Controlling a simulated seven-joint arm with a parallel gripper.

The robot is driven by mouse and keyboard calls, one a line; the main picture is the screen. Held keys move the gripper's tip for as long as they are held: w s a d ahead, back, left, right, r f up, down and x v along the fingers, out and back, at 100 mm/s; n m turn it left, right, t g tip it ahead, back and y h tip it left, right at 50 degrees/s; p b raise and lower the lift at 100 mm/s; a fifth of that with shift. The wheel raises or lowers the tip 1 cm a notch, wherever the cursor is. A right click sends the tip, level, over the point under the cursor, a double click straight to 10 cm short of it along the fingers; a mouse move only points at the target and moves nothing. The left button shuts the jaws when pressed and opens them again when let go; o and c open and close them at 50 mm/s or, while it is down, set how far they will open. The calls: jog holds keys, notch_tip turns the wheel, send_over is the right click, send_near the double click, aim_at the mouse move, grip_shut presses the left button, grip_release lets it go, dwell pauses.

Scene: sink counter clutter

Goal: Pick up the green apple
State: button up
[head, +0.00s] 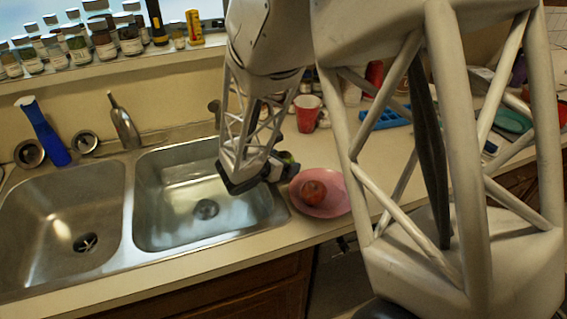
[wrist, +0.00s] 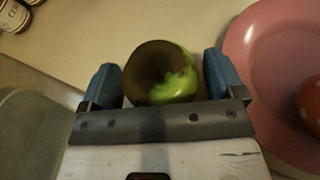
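The green apple (wrist: 162,73) sits between the two blue fingers of my gripper (wrist: 160,82) in the wrist view. Its left part looks dark brown and its lower right is bright green. A narrow gap shows on each side between the apple and the fingers, so my gripper is open around it. In the head view my gripper (head: 257,178) is low at the right edge of the right sink basin. Only a small part of the green apple (head: 287,157) shows there, behind the gripper.
A red cup (head: 307,113) stands behind. The sink (head: 165,200) is to the left. Bottles line the ledge at the back. A blue tray (head: 385,119) is farther right.

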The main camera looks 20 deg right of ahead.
aim_at(283, 155)
jog(key=c, duration=0.8)
jog(key=shift+r, duration=5)
